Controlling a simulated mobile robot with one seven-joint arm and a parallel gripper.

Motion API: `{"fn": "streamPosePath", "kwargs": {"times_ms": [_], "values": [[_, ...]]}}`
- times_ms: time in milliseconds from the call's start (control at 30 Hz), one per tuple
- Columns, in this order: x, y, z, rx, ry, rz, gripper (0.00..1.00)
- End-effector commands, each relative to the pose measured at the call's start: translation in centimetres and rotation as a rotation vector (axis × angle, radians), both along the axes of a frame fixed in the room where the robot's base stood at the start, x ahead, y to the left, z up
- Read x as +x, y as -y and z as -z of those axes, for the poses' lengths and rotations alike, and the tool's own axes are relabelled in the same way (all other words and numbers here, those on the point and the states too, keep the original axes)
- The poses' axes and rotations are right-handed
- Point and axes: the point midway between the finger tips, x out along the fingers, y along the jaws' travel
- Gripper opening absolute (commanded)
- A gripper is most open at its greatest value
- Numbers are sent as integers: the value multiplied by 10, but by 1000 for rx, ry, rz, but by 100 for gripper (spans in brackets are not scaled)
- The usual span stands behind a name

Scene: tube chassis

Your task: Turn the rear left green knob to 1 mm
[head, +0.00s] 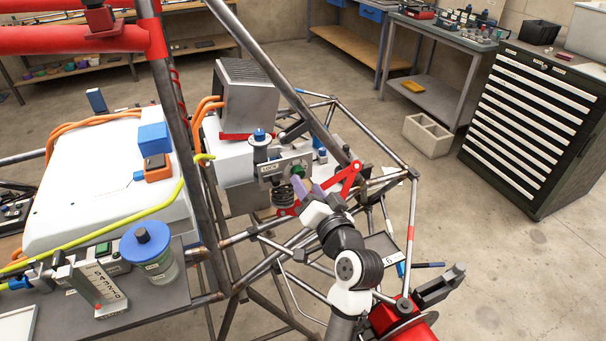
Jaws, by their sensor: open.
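A small green knob (298,170) sits on a grey bracket (270,173) marked "LOCK" at the rear of the tube chassis, near the middle of the head view. My gripper (303,188) is open, its pale purple fingers reaching up to the knob from the lower right. The fingers partly cover the knob's lower side, and I cannot tell whether they touch it. The knob's scale and its setting are too small to read.
Steel frame tubes (207,160) and a red linkage (349,180) stand close around my gripper. A blue-capped cylinder (260,145) is left of the knob. A jar with a blue lid (148,241) stands on the left shelf. Floor at right is clear before the drawer cabinet (536,130).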

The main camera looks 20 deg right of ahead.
Motion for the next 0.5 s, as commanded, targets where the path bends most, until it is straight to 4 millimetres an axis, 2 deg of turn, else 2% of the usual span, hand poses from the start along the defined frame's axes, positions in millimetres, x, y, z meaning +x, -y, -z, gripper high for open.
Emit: {"fn": "streamPosePath", "kwargs": {"times_ms": [100, 200, 500], "values": [[18, -1, -3, 1, 0, -1, 49], [28, -1, -2, 0, 1, -1, 49], [34, -2, 0, -1, 0, 0, 49]]}}
